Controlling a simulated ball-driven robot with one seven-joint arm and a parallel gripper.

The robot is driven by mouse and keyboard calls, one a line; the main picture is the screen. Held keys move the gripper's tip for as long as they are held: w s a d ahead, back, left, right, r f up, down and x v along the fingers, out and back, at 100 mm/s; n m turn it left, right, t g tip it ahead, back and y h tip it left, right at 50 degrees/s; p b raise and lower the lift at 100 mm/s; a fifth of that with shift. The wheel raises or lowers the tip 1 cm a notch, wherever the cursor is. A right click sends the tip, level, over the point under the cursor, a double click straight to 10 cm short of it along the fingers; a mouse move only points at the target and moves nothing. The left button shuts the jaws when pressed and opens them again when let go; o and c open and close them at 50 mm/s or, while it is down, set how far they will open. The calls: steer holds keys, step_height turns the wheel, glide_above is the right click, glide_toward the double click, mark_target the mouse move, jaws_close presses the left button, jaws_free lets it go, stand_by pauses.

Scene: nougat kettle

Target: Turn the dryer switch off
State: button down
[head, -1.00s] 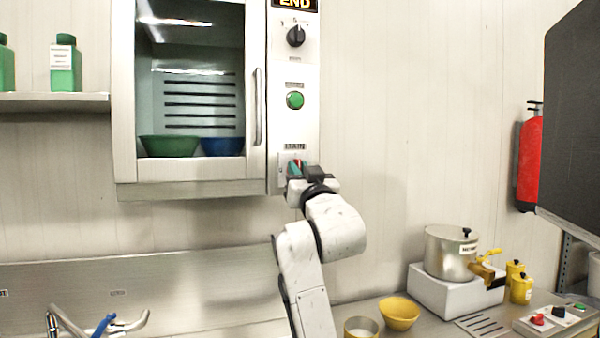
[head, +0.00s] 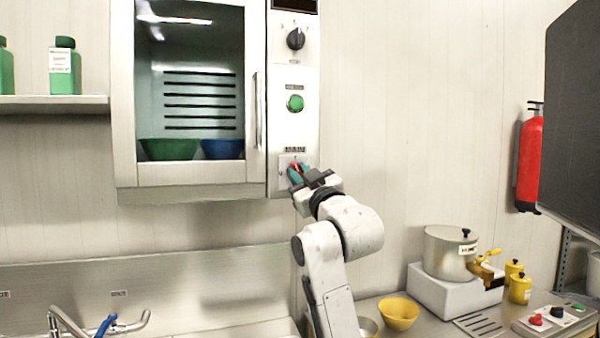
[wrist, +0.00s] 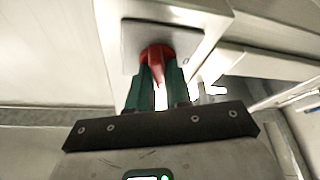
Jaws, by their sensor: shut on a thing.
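The dryer (head: 190,172) is a steel wall cabinet with a glass door and a control panel down its right side. The red rotary switch (head: 295,167) sits at the bottom of that panel, under a small label, on a pale plate. It also shows in the wrist view (wrist: 156,52). My gripper (head: 299,175) has its green fingers closed on the switch's red handle, which looks turned at an angle in the head view. The fingers partly hide the handle. The panel's display (head: 295,4) is dark.
A black knob (head: 295,39) and a green button (head: 295,103) sit above the switch. A green bowl (head: 168,149) and a blue bowl (head: 222,149) are inside the dryer.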

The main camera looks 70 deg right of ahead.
steer(key=shift+n+g+y+b, duration=0.25)
steer(key=shift+n+y, duration=0.8)
steer(key=shift+n, duration=1.6)
steer(key=shift+n+y+b, duration=0.35)
steer(key=shift+n+y, duration=0.75)
steer(key=shift+n, duration=1.5)
steer(key=shift+n+g+y+b, duration=0.25)
steer(key=shift+n+y, duration=0.8)
steer(key=shift+n, duration=1.6)
steer(key=c, duration=1.1)
jaws_free()
steer(key=shift+c, duration=0.2)
